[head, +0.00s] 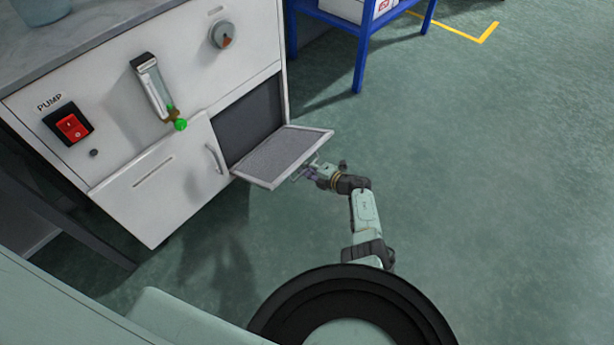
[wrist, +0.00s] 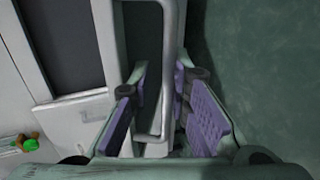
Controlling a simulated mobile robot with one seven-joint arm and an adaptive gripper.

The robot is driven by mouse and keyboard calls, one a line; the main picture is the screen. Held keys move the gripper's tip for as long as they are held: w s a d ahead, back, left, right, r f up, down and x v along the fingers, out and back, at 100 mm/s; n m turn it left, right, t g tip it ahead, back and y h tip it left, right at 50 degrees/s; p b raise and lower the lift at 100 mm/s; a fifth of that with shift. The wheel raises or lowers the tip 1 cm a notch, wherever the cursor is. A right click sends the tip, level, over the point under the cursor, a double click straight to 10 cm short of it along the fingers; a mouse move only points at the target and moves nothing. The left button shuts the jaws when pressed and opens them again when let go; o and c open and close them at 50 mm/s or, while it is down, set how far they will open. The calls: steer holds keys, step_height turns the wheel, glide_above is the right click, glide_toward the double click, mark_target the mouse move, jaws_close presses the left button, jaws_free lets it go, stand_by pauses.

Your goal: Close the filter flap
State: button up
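The filter flap (head: 282,156) is a white-framed panel with a grey mesh face. It stands open, sticking out from the lower edge of a dark opening (head: 250,118) in the white cabinet. In the wrist view a pale looped handle (wrist: 164,95) lies between the fingers of my gripper (wrist: 162,112). The two purple-padded fingers stand apart on either side of it, with no visible clamping. In the head view my gripper (head: 308,172) is at the flap's outer edge, partly hidden by the flap. Whether a finger touches the handle cannot be told.
The cabinet front has a white door (head: 160,190) with a handle, a red pump switch (head: 72,127), a flow meter (head: 153,88) with a green knob (head: 181,125), and a dial (head: 222,36). A blue-legged stand (head: 361,55) is behind. The floor at right is clear.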

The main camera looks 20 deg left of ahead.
steer(key=shift+d+f+y+b, duration=0.2)
steer(key=shift+f+y+b, duration=0.1)
steer(key=shift+f+b, duration=0.2)
steer(key=p+v, duration=0.7)
steer(key=v, duration=0.5)
steer(key=shift+s+d, duration=0.2)
steer(key=shift+d, duration=0.05)
stand_by(0.6)
stand_by(0.6)
